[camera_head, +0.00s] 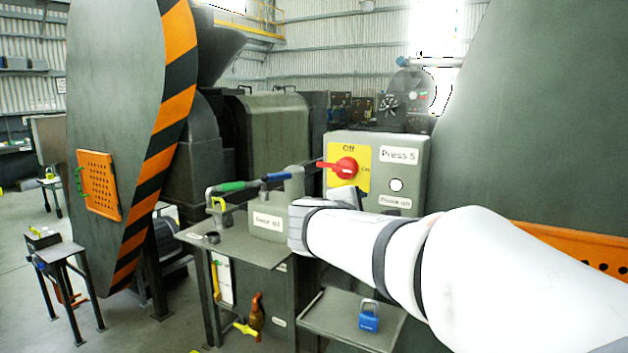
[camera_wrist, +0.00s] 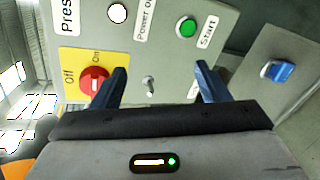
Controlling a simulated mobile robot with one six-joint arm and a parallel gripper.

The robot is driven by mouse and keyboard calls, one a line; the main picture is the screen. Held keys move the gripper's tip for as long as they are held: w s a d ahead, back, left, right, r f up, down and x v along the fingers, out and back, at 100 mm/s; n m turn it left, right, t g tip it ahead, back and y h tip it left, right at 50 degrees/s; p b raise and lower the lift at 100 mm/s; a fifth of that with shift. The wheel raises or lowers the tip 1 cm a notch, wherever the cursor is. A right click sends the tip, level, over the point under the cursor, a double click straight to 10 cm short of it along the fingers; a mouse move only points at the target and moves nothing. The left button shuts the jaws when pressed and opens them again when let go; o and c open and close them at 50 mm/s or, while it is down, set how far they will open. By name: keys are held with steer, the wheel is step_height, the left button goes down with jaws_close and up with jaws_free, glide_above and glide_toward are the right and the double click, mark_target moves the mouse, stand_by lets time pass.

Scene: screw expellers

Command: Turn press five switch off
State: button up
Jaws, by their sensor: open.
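The press five switch is a red rotary knob (camera_head: 345,166) on a yellow plate marked Off at the top and On at the right. In the head view, my gripper (camera_head: 345,196) is just below the knob.
A white lamp (camera_head: 396,185) is on the box, and a green Start button (camera_wrist: 186,27) shows in the wrist view. A blue padlock (camera_head: 369,316) lies on a low shelf. A table (camera_head: 238,246) with green and blue handled levers stands to the left.

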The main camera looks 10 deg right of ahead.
mark_target(342, 170)
steer(key=w+a+r+n+t, duration=0.4)
steer(key=w+a+r, duration=0.1)
steer(key=r, duration=0.1)
steer(key=p+x, duration=0.1)
steer(key=x, duration=0.6)
steer(key=shift+w+r, duration=0.1)
steer(key=shift+w, duration=0.25)
steer(key=shift+c, duration=0.3)
steer(key=shift+s+a, duration=0.1)
steer(key=shift+a, duration=0.05)
steer(key=c, duration=0.9)
